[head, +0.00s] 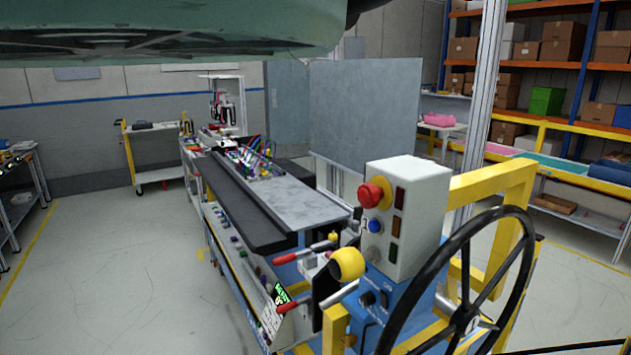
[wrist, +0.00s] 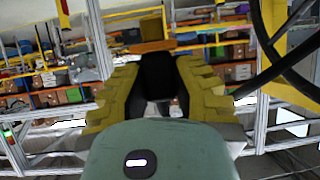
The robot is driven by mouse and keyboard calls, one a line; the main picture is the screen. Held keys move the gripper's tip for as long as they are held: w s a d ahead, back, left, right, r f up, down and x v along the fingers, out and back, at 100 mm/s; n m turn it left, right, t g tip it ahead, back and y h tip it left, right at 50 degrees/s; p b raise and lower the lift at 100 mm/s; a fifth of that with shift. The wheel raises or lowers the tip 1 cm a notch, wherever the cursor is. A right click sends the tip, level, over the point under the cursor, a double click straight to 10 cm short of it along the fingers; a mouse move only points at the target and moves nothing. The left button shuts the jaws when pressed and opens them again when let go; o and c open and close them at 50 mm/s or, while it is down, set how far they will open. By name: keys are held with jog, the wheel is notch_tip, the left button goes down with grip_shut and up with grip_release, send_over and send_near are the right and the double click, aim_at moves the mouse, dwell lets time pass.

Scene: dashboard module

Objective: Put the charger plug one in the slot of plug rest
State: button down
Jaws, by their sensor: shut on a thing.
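In the wrist view my gripper (wrist: 158,62) has yellow ridged fingers on both sides of a black block (wrist: 158,78) and is shut on it. The block looks like the charger plug, but its prongs or cable are not clear. The green palm of my gripper fills the bottom of that view.
Yellow-framed shelving (head: 570,120) stands at the right. The floor (head: 110,275) at the left is clear.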

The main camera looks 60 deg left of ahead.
notch_tip(320, 180, up, 34)
jog(key=p, duration=3.2)
jog(key=shift+a, duration=0.1)
